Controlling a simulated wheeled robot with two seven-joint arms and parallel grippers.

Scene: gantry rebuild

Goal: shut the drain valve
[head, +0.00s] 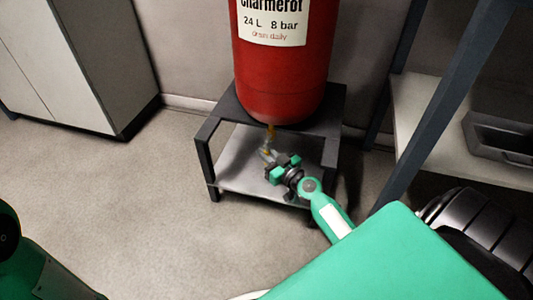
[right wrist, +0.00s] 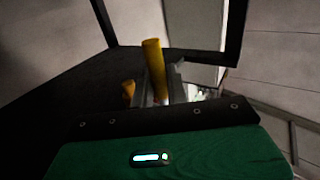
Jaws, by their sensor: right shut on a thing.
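The red tank (head: 282,75) sits on a dark metal stand (head: 203,150). The drain valve (head: 271,130) hangs below the tank's bottom, with a small brass-yellow part showing above my right gripper. My right gripper (head: 267,157) reaches in under the tank from the front right. In the right wrist view a yellow lever (right wrist: 154,70) stands up between the grey fingers (right wrist: 160,90), which are shut on it. A smaller orange-yellow part (right wrist: 128,90) shows just left of the fingers. Most of the valve body is hidden. My left gripper is out of view.
The stand's legs and low shelf (head: 238,178) surround the space below the tank. A grey cabinet (head: 95,60) stands at the left. A rack (head: 420,140) with a dark bin (head: 500,140) stands at the right. The floor (head: 130,190) in front is clear.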

